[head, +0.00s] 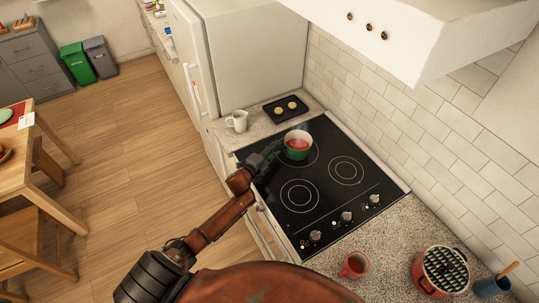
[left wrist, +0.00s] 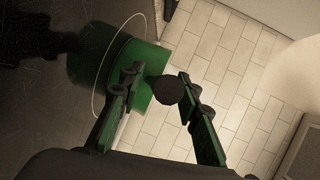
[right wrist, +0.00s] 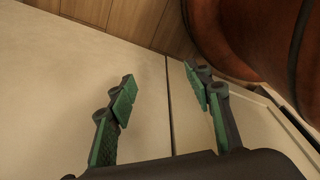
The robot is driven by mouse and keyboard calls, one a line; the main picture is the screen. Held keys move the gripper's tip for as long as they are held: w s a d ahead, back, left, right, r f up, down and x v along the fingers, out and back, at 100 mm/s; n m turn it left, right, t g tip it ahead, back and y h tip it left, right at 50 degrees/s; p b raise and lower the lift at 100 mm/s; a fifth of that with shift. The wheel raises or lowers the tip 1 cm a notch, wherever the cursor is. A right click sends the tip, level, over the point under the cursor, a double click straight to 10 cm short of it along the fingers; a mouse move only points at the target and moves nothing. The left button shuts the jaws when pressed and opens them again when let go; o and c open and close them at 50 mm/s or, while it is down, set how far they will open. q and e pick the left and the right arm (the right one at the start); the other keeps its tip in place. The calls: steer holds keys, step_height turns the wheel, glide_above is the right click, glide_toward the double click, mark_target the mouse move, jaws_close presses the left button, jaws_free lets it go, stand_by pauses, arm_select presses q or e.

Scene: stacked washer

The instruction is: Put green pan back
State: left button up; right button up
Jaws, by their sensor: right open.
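The green pan (head: 298,152) stands on the far burner of the black stove, with red contents and faint steam above it. In the left wrist view the green pan (left wrist: 92,55) shows its side, and its dark round handle end (left wrist: 167,90) points towards the camera. My left gripper (head: 268,155) is at the near left side of the pan. In the left wrist view its fingers are apart on either side of the handle end; no firm contact shows. My right gripper (right wrist: 158,78) is open and empty before a pale flat surface; it does not show in the head view.
The stove (head: 325,205) has other bare burners and front knobs. A white jug (head: 237,121) and a black tray (head: 286,107) stand on the counter behind it. A red mug (head: 354,265) and red pot (head: 440,272) are on the near counter. The range hood (head: 415,35) overhangs the right.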

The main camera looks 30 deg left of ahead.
arm_select(q)
steer(key=v, duration=1)
steer(key=shift+s, duration=0.45)
steer(key=shift+s+r, duration=0.15)
steer(key=shift+s, duration=0.4)
arm_select(e)
steer(key=shift+d+f, duration=0.2)
steer(key=shift+d, duration=0.15)
